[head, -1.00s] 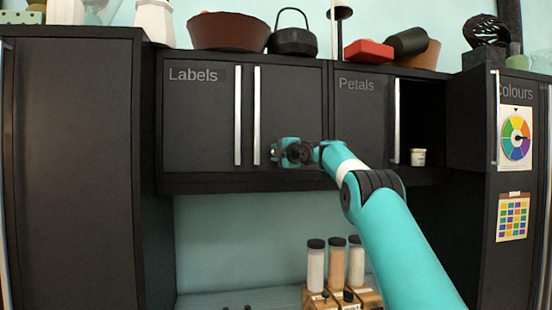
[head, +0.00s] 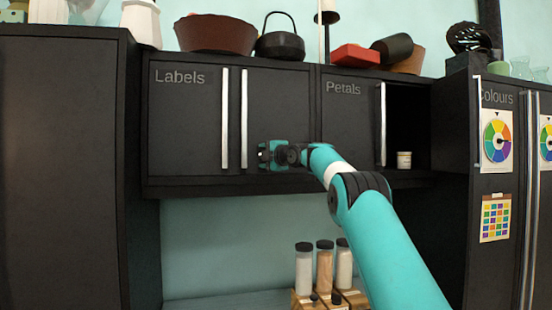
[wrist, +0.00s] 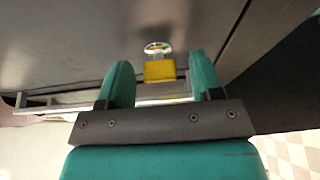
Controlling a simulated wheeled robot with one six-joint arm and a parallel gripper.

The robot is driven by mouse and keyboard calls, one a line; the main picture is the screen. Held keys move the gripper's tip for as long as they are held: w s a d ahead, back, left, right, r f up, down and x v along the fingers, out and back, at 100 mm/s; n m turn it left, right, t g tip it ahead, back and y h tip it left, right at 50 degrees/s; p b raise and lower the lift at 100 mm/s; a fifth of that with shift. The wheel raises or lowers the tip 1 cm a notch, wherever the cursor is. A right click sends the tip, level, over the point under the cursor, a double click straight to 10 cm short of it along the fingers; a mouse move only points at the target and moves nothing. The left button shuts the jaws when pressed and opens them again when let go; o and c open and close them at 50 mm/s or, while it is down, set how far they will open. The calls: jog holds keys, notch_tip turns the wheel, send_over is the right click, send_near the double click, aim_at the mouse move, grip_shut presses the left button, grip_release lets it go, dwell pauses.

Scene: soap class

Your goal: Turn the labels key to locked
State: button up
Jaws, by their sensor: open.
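The black Labels cupboard (head: 185,130) hangs on the wall with both doors shut and two upright pale handles. In the wrist view, a yellow key (wrist: 160,71) sits at a small round plate (wrist: 158,48) with coloured marks on the dark door. I cannot make out which mark the key is at. My gripper (wrist: 160,78) is open, its teal fingers on either side of the key in that view, with gaps showing. I cannot tell how deep the fingers reach. In the head view, my gripper (head: 264,155) is at the lower right door and hides the key.
The door handles (head: 244,118) stand just left of my gripper. The Petals cupboard (head: 347,115) to the right is partly open, with a small white pot (head: 404,160) inside. Jars (head: 324,268) stand below. Pots and a red box line the top.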

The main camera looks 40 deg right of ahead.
jog(key=s+a+b, duration=0.1)
jog(key=s+b, duration=1.1)
jog(key=s, duration=0.5)
